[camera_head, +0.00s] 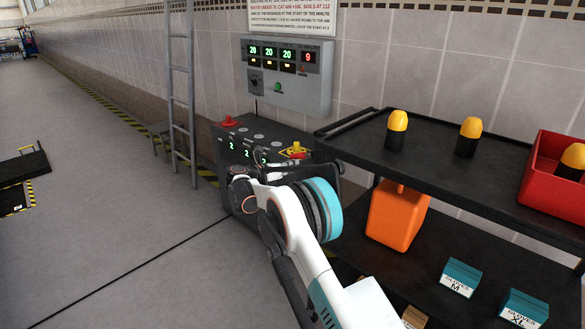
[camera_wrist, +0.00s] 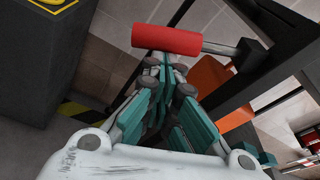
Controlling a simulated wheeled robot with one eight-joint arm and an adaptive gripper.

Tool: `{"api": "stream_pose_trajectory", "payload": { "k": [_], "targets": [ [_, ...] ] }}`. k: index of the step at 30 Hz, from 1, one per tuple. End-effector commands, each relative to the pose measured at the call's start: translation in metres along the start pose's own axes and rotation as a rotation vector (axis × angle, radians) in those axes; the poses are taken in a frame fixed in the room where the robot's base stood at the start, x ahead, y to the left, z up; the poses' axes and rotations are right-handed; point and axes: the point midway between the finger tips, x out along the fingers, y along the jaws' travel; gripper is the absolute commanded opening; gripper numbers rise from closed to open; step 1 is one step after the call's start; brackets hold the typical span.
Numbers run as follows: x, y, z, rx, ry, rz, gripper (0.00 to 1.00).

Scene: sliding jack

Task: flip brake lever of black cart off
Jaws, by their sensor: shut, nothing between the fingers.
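The black cart (camera_head: 445,171) stands at the right in the head view, with a push handle at its left end. In the wrist view, a red cylindrical grip on a grey rod, the brake lever (camera_wrist: 166,40), sticks out from the cart's dark frame (camera_wrist: 268,35). My gripper (camera_wrist: 166,68) is shut and empty, its fingertips just below the red grip in the picture. I cannot tell whether they touch it. In the head view my arm hides the lever, and my fingers are hard to make out.
The cart carries several yellow-topped black items, a red bin (camera_head: 555,195), an orange jug (camera_head: 395,215) and glove boxes (camera_head: 461,278). A dark control cabinet (camera_head: 230,150) stands behind my arm by the wall. A ladder (camera_head: 181,95) leans there. The floor at left is mostly open.

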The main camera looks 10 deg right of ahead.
Motion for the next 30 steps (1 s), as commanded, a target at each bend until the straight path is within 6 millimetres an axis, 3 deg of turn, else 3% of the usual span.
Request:
{"api": "stream_pose_trajectory", "payload": {
  "k": [14, 30],
  "targets": [
    [-0.002, -0.003, 0.011, 0.118, 0.000, 0.024, 0.00],
    [-0.011, -0.007, 0.054, 0.556, -0.001, 0.114, 0.00]
  ]
}}
